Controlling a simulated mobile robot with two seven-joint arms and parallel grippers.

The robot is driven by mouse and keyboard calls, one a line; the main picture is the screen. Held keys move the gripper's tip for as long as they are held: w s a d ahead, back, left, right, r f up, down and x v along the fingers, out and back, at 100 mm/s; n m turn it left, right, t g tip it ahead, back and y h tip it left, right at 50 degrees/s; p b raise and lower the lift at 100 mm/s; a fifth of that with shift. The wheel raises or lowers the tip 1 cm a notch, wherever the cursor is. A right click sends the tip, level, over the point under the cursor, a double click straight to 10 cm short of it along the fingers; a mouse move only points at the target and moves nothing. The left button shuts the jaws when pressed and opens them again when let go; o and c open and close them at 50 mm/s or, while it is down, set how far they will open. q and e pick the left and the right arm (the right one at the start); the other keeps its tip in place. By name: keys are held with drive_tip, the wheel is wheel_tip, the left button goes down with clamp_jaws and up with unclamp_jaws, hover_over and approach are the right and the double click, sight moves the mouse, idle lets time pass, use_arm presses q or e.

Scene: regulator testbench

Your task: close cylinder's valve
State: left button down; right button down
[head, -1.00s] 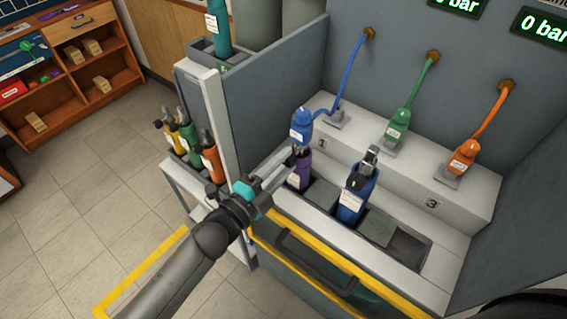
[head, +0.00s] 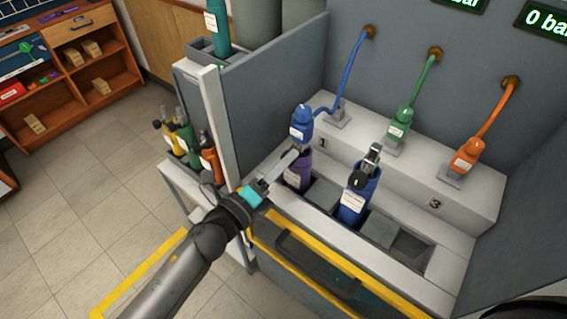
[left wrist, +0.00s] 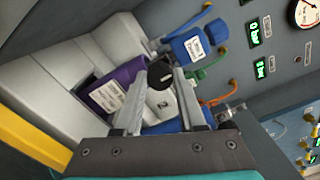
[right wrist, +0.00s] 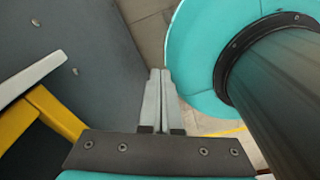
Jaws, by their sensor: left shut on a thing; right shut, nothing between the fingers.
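A purple cylinder (head: 297,174) with a white label stands in the first slot of the bench, under the blue regulator (head: 301,123). My left gripper (head: 293,157) reaches the cylinder's top from the left. In the left wrist view its fingers (left wrist: 160,82) are shut on a round black valve knob (left wrist: 159,98), with the purple cylinder (left wrist: 115,94) just left of it and the blue regulator (left wrist: 187,45) above. The knob is hidden in the head view. My right gripper (right wrist: 161,92) is shut and empty, beside a grey panel.
A blue cylinder (head: 356,200) stands in a slot to the right. Green (head: 398,127) and orange (head: 467,155) regulators rest on the ledge. Several small cylinders (head: 207,158) stand in a side rack at left. A yellow frame (head: 330,264) runs along the bench front.

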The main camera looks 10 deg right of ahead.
idle(0.5)
use_arm(q)
drive_tip(key=shift+c, duration=2.4)
unclamp_jaws()
drive_tip(key=shift+a, duration=0.1)
drive_tip(key=v, duration=1.5)
